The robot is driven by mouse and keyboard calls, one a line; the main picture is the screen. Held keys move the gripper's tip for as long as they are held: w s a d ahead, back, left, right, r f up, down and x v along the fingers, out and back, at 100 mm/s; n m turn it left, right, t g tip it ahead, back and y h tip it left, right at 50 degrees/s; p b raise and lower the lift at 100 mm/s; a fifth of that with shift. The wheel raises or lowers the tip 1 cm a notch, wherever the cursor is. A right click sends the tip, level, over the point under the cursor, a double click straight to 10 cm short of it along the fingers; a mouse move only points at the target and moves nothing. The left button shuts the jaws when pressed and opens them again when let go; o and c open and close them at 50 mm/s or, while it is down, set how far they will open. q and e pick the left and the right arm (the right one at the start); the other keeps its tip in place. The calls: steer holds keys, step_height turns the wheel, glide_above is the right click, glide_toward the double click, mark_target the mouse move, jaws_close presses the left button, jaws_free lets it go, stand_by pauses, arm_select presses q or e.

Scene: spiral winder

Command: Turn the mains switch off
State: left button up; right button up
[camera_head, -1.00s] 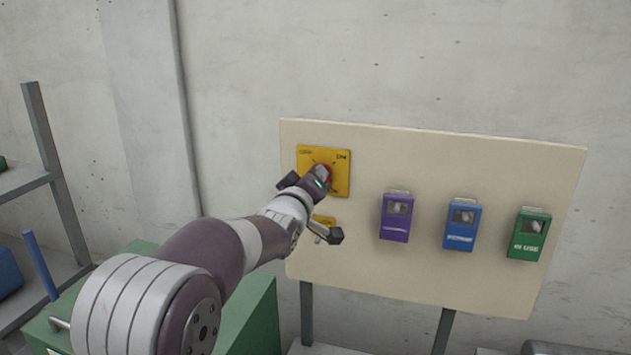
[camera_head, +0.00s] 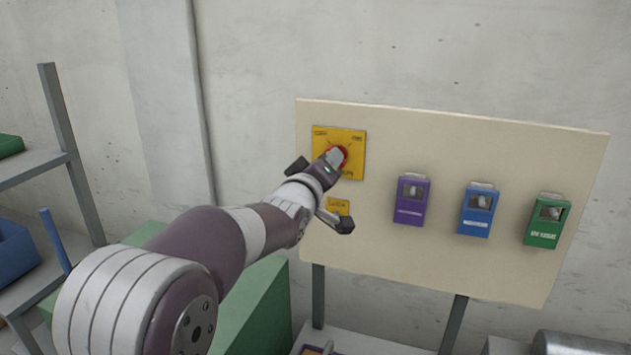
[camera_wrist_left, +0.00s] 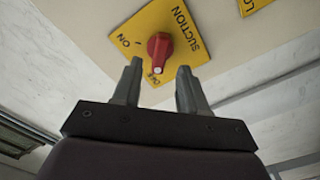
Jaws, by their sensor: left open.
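The switch is a red knob (camera_head: 341,154) on a yellow plate (camera_head: 352,137) at the upper left of a cream board. In the left wrist view the red knob (camera_wrist_left: 159,46) has a pale mark at its lower end, beside a small label that seems to read OFF. The yellow plate (camera_wrist_left: 184,62) also bears ON and SUCTION. My left gripper (camera_head: 334,158) is at the knob and partly covers it in the head view. In the left wrist view its two fingers (camera_wrist_left: 157,74) are apart and empty, one on either side below the knob. Contact cannot be told.
A smaller yellow plate (camera_head: 339,206) is below the switch, partly behind my arm. Purple (camera_head: 411,201), blue (camera_head: 478,212) and green (camera_head: 547,221) boxes hang on the cream board (camera_head: 430,255) to the right. A grey shelf (camera_head: 72,165) stands left.

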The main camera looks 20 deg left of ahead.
arm_select(q)
steer(key=s+b, duration=0.2)
steer(key=s, duration=0.8)
steer(key=shift+s+a, duration=0.15)
steer(key=shift+a, duration=0.1)
steer(key=s+f+m+g+y, duration=0.1)
steer(key=s+f+m+g, duration=0.3)
steer(key=f, duration=0.7)
steer(key=s+f+m+g, duration=0.2)
steer(key=s+f+g, duration=0.25)
steer(key=f, duration=0.65)
steer(key=s+d+f+m+g, duration=0.1)
steer(key=s+f+m+g, duration=0.2)
steer(key=s+f+g, duration=0.5)
steer(key=s+f, duration=0.4)
steer(key=shift+s+d+f, duration=0.25)
steer(key=shift+s, duration=0.15)
